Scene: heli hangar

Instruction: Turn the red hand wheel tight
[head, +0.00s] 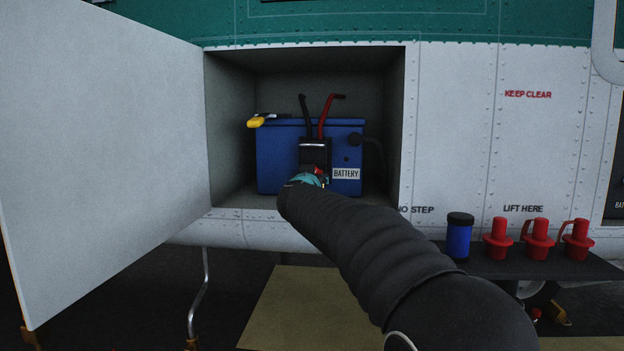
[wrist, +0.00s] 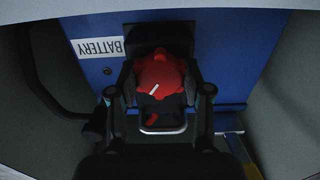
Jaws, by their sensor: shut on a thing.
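The red hand wheel (wrist: 160,76) shows in the wrist view, with a white mark on its face, on a black fitting at the front of the blue battery (wrist: 226,55). My gripper (wrist: 160,88) has a finger on each side of the wheel and is shut on it. In the head view the battery (head: 276,158) sits in an open bay, and only a bit of the red wheel (head: 318,171) shows past my arm. My gripper (head: 310,179) is mostly hidden there.
The bay door (head: 105,150) stands open on the left. A yellow-handled tool (head: 262,121) lies on top of the battery. Black and red cables (head: 327,115) rise from the fitting. A shelf at right holds a blue cylinder (head: 459,238) and several red plugs (head: 498,240).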

